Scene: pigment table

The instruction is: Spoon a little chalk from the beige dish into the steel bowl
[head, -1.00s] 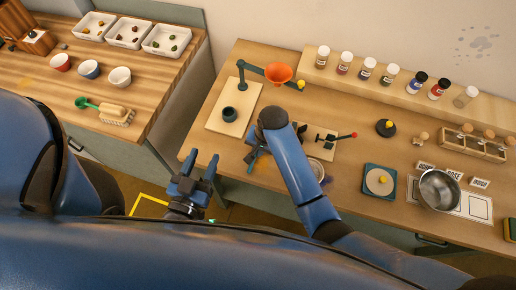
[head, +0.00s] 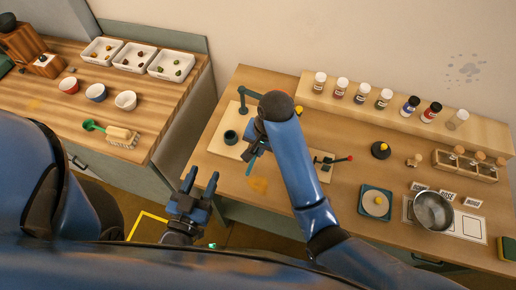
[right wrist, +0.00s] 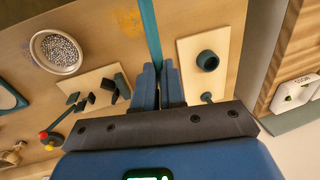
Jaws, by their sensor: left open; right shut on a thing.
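My right gripper (right wrist: 158,84) is shut on a teal strip-like handle (right wrist: 150,35), likely the spoon; its far end runs out of the right wrist view. The handle also shows below the gripper in the head view (head: 250,166). A pale-rimmed round dish (right wrist: 35,44) full of grey grains lies on the table to the left in the right wrist view; I cannot tell whether it is the beige dish. My arm hides it in the head view. The steel bowl (head: 433,210) stands at the table's right and looks empty. My left gripper (head: 200,184) is open and empty, off the table's front edge.
A board with a dark cup (head: 230,137) and a small clamp device (head: 325,163) flank my right arm. Jars (head: 363,92) line the back shelf. An orange stain (head: 258,185) marks the table.

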